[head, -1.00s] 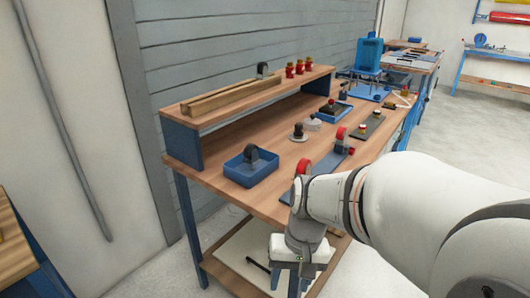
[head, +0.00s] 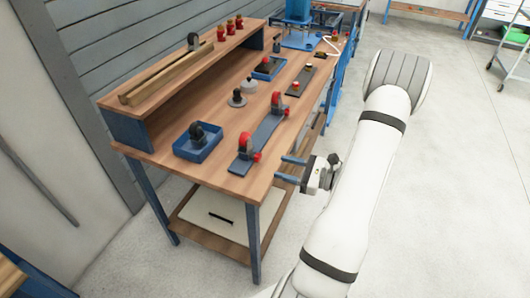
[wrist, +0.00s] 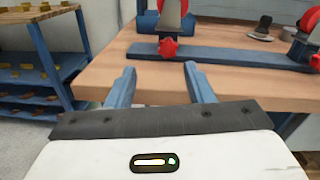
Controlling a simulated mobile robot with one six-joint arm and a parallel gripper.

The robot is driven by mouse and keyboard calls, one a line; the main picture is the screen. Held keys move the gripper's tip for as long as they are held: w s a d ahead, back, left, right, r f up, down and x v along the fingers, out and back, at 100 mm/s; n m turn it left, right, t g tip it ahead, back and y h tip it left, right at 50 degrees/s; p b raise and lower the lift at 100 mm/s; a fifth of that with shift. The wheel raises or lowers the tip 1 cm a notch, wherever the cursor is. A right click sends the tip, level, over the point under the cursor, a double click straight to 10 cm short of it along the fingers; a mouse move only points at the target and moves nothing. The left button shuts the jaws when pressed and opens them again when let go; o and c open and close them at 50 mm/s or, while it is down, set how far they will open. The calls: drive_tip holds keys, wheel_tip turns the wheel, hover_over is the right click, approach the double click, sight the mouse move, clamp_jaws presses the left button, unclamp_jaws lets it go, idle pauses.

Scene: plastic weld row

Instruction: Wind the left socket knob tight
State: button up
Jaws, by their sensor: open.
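The long blue base (head: 262,139) on the bench carries two upright dark clamps with red rings. The left socket knob (head: 257,157), a small red lobed knob, sits low on the near clamp (head: 245,144) in the head view. In the wrist view this knob (wrist: 168,48) is on the front of the blue base (wrist: 235,57), straight ahead between my fingers. The right knob (wrist: 315,62) is at the right edge there. My gripper (wrist: 160,68) is open and empty, short of the left knob and apart from it, its fingers toward the bench front (head: 281,168).
A blue tray (head: 183,152) with a dark part stands left of the base. A raised shelf (head: 150,112) bears wooden rails and several red pieces. The bench edge (wrist: 105,85) lies below my fingers.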

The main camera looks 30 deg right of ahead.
sight(260, 158)
drive_tip(key=shift+m+t+h, duration=0.3)
drive_tip(key=shift+t, duration=0.1)
drive_tip(key=x, duration=0.7)
drive_tip(key=shift+w+d+f+p, duration=0.1)
drive_tip(key=shift+w+d+p, duration=0.1)
drive_tip(key=shift+w+p, duration=0.15)
drive_tip(key=c, duration=0.9)
drive_tip(key=shift+a, duration=0.15)
drive_tip(key=shift+c, duration=0.5)
